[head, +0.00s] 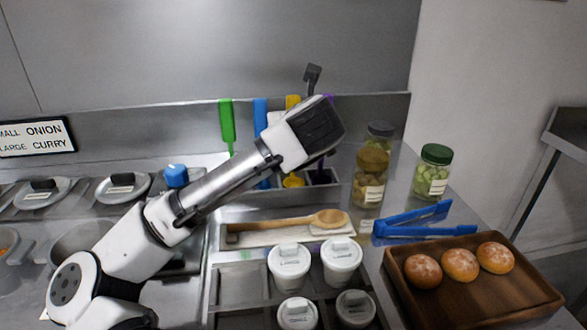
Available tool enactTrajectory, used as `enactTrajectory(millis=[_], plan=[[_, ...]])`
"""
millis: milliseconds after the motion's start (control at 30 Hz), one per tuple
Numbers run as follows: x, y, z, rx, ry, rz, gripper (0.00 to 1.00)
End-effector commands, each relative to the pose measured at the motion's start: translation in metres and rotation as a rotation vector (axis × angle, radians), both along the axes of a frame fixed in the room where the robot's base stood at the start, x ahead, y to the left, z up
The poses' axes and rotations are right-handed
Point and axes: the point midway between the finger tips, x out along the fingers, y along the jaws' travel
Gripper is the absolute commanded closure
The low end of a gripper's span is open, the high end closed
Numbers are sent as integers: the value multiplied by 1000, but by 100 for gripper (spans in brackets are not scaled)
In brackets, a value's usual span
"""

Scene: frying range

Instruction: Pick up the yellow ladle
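The yellow ladle hangs at the back, among other utensils in front of the metal wall. Its handle top (293,101) shows just above my arm, and a yellow part low down (293,181) shows just below it. My arm hides the middle of the ladle. My gripper (328,122) is at the arm's end, in front of the hanging utensils and slightly right of the ladle in the picture. Its fingers are not clearly seen, so I cannot tell whether it is open or shut, or whether it touches the ladle.
Green (227,122) and blue (260,115) utensils hang left of the ladle, a purple one (321,168) right. Jars (369,180), blue tongs (425,219) and a bun tray (480,300) stand right. A wooden spoon (285,222) and lidded cups (289,266) lie in front.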

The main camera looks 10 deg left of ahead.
Motion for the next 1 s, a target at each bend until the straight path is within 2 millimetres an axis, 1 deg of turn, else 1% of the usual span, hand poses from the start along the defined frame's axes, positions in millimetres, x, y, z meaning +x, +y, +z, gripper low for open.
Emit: enactTrajectory(millis=[100, 300, 333, 600, 700, 900, 1000], plan=[[7, 3, -3, 1, -2, 0, 49], [7, 3, -3, 1, -2, -1, 49], [7, 3, -3, 1, -2, -1, 50], [7, 3, -3, 0, -2, -1, 86], [7, 3, -3, 0, -2, -1, 98], [7, 3, -2, 1, -3, -1, 98], [7, 3, 4, 1, -3, -1, 98]])
